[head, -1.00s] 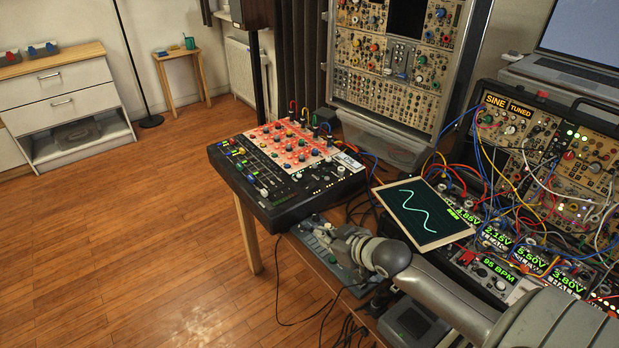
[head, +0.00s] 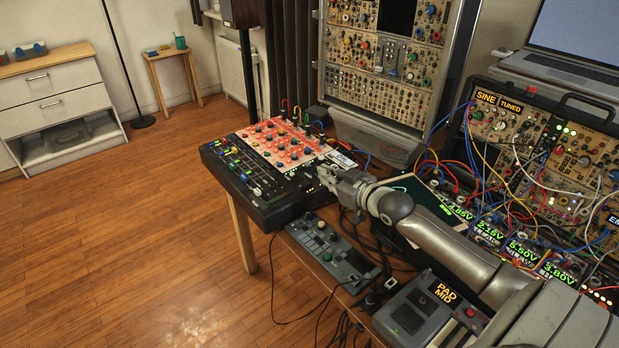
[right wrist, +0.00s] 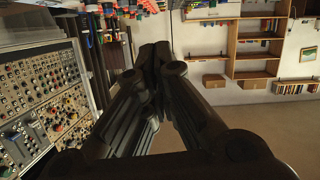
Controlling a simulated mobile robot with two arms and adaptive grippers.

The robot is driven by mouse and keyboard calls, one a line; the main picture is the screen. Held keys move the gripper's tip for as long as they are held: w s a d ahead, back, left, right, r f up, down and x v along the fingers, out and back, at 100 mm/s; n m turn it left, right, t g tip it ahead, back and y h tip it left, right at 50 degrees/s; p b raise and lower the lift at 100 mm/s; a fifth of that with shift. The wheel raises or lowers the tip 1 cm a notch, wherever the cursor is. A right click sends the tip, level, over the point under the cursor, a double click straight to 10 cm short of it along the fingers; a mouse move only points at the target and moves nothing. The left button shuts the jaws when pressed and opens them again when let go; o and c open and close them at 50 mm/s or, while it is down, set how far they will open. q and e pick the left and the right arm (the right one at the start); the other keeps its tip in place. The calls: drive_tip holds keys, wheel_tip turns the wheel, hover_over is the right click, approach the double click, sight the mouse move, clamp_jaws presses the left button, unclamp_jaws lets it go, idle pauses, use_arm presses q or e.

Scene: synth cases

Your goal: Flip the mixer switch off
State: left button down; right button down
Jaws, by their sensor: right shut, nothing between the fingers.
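The mixer (head: 270,165) is a black console with a red-orange upper panel, coloured knobs and lit green and yellow spots. It stands at the left end of the table in the head view. My right gripper (head: 326,174) is shut and empty at the mixer's right front corner; I cannot tell whether it touches the mixer. Its closed fingers fill the middle of the right wrist view (right wrist: 152,52). The mixer's switch is too small to make out, and the gripper may hide part of that corner. My left gripper is not in view.
A small grey device (head: 332,251) lies in front of the mixer, with loose cables beside it. A box labelled PAD MID (head: 425,308) sits near the front edge. A modular rack (head: 390,70) stands behind. A screen tablet (head: 410,188) is partly behind my arm.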

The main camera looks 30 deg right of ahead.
hover_over(310, 189)
drive_tip(key=shift+a+f, duration=0.2)
drive_tip(key=shift+f, duration=0.3)
drive_tip(key=shift+a+f, duration=0.15)
drive_tip(key=shift+f, duration=0.3)
wheel_tip(310, 189, down, 3)
drive_tip(key=shift+d+r, duration=0.1)
drive_tip(key=shift+d, duration=0.05)
drive_tip(key=shift+d+f, duration=0.1)
drive_tip(key=shift+f, duration=0.6)
drive_tip(key=shift+f, duration=0.1)
drive_tip(key=shift+d+f+b, duration=0.15)
drive_tip(key=shift+f+b, duration=0.15)
drive_tip(key=shift+b, duration=0.2)
drive_tip(key=shift+r, duration=0.1)
